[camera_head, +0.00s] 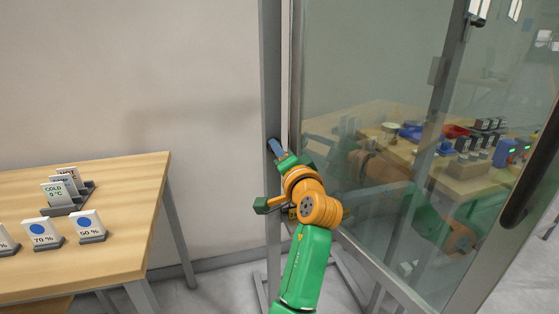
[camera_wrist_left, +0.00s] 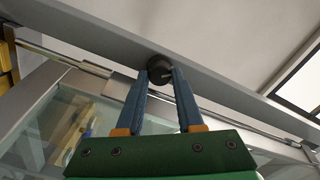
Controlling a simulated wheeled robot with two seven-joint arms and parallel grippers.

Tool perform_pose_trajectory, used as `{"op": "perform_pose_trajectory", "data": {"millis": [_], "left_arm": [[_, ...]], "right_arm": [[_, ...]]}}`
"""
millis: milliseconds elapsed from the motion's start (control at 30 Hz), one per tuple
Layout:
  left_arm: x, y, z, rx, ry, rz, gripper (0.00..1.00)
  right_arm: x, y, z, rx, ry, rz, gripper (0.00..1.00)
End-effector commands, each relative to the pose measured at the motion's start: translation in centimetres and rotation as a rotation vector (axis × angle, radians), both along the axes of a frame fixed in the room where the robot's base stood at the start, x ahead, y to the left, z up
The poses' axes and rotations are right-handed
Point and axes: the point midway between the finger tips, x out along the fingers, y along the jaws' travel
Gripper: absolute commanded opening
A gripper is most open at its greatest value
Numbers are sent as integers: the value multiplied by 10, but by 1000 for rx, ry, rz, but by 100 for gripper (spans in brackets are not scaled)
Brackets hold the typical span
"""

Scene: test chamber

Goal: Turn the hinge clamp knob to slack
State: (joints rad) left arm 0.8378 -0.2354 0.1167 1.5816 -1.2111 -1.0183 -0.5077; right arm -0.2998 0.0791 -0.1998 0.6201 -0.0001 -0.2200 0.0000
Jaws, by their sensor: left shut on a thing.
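The hinge clamp knob (camera_wrist_left: 160,66) is a small dark round knob on the grey frame bar, at the top middle of the left wrist view. A pale line shows on its face. My left gripper (camera_head: 275,148) has its blue fingers up against the grey post in the head view, where they hide the knob. In the left wrist view the two fingers close on the knob from both sides, and it sits between their tips. My right gripper is not in view.
A glass door (camera_head: 375,90) with a grey frame stands right of the post, close to my left arm, and shows reflections. A dark handle (camera_head: 525,190) is at far right. A wooden table (camera_head: 130,215) with several label cards stands at left. Floor shows between table and post.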

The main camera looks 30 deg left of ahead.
Motion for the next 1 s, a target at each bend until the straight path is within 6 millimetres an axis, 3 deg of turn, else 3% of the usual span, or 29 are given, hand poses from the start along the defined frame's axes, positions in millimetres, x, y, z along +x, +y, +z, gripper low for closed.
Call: {"op": "perform_pose_trajectory", "data": {"millis": [400, 1000], "left_arm": [[0, 0, 5, -175, -228, -4, 0], [-1, 0, 7, -242, -307, -3, 0]], "right_arm": [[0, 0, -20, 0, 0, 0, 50], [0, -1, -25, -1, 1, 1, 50]]}}
